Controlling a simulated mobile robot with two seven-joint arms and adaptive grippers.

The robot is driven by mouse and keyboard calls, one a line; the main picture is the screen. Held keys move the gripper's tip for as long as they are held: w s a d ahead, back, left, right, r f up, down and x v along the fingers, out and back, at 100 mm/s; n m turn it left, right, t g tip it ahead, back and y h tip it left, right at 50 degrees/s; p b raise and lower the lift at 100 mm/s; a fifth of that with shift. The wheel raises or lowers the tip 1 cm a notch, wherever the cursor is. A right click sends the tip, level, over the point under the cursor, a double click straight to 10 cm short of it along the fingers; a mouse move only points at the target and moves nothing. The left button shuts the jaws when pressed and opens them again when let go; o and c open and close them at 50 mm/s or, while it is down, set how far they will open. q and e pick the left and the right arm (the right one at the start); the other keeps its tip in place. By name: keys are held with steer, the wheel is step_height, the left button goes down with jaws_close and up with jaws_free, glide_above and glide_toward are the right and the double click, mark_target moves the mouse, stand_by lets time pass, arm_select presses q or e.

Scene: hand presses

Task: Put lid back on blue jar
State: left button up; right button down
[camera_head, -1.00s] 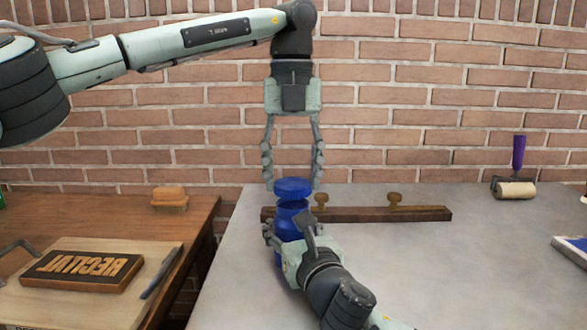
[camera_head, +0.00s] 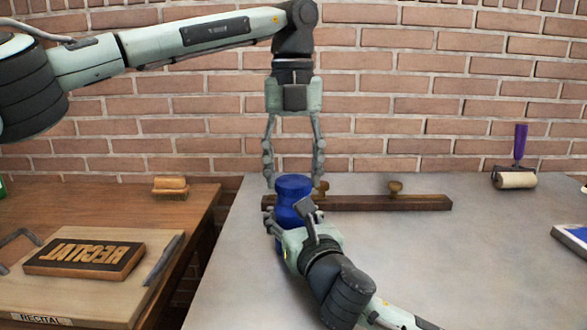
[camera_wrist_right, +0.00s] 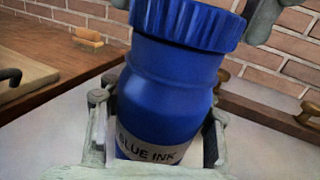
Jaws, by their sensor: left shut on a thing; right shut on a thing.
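The blue jar (camera_head: 284,217) stands on the grey tabletop, with its "BLUE INK" label facing the right wrist camera (camera_wrist_right: 155,110). My right gripper (camera_wrist_right: 158,125) is shut around the jar's lower body. The ribbed blue lid (camera_head: 293,184) is at the jar's mouth, and its rim meets the jar's shoulder in the right wrist view (camera_wrist_right: 190,22). My left gripper (camera_head: 294,182) points straight down from above and is shut on the lid, one finger on each side. The threads are hidden, so I cannot tell how tightly the lid sits.
A dark wooden bar (camera_head: 375,203) with brass knobs lies just behind the jar. A purple-handled roller (camera_head: 516,178) stands at the back right. On the wooden table at left are a board with a letter block (camera_head: 85,257) and a wooden block (camera_head: 170,187).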

arm_select(q)
steer(key=shift+f, duration=0.6)
stand_by(0.3)
